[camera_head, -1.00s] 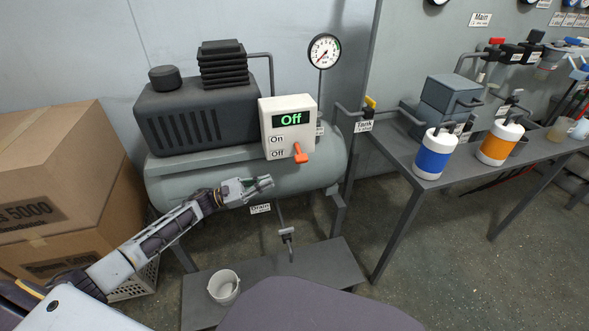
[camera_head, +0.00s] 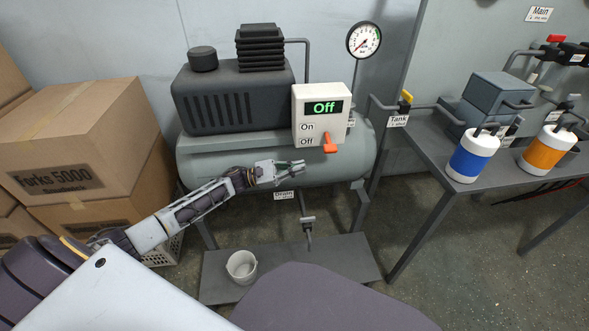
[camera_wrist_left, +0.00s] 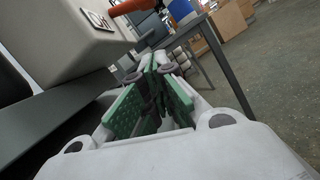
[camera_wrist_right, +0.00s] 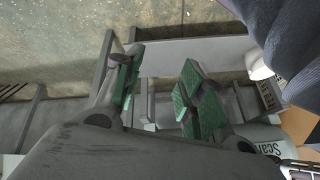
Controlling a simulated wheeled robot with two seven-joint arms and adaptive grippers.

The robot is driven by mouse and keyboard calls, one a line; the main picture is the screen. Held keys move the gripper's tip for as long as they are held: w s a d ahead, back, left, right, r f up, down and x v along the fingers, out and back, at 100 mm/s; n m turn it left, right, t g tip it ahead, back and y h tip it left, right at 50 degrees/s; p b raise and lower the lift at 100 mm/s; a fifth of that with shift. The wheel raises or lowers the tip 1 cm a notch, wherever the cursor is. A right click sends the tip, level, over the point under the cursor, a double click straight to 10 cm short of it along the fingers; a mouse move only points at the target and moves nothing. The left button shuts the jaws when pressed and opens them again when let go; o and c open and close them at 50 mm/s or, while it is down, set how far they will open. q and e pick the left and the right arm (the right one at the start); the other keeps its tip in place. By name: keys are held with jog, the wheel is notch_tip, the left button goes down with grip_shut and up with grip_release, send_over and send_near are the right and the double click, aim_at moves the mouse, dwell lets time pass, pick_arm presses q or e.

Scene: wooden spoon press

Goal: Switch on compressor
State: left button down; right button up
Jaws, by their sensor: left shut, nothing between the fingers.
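The compressor (camera_head: 255,165) is a grey tank with a dark motor housing on top. Its white control box (camera_head: 306,104) shows green "Off" on the display. The orange switch lever (camera_head: 331,145) sits beside the lower "Off" label. My left gripper (camera_head: 298,167) is shut and empty, in front of the tank, below and left of the lever, apart from it in the head view. In the left wrist view the closed fingers (camera_wrist_left: 158,68) are below the lever (camera_wrist_left: 130,6) and box (camera_wrist_left: 62,32). My right gripper (camera_wrist_right: 157,85) is open and empty in the right wrist view.
A pressure gauge (camera_head: 364,40) stands behind the box. A yellow-handled tank valve (camera_head: 406,97) is to the right, by a table (camera_head: 425,147) with blue and orange canisters. Cardboard boxes (camera_head: 88,145) are at left. A white bucket (camera_head: 241,266) stands below the tank.

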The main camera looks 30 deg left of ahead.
aim_at(328, 142)
pick_arm(q)
jog(key=w+d+r+b, duration=0.1)
jog(key=w+d+r, duration=0.1)
jog(key=d+r, duration=0.3)
jog(key=shift+w+d+r, duration=0.2)
jog(key=shift+d, duration=0.7)
pick_arm(e)
jog(key=f, duration=0.2)
jog(key=shift+s+a+f+t, duration=0.1)
jog(key=shift+a+f+t, duration=0.2)
jog(key=shift+f, duration=0.1)
jog(key=shift+r, duration=0.1)
jog(key=shift+w+r, duration=0.2)
jog(key=shift+w, duration=0.2)
pick_arm(q)
jog(key=shift+s, duration=0.1)
pick_arm(e)
jog(key=shift+s+r, duration=0.1)
pick_arm(q)
jog(key=shift+s+d+r+n+p, duration=0.15)
jog(key=shift+n+p, duration=0.15)
jog(key=shift+n, duration=0.2)
pick_arm(e)
jog(key=shift+s+d+r, duration=0.15)
jog(key=shift+s+r, duration=0.05)
jog(key=shift+r, duration=0.25)
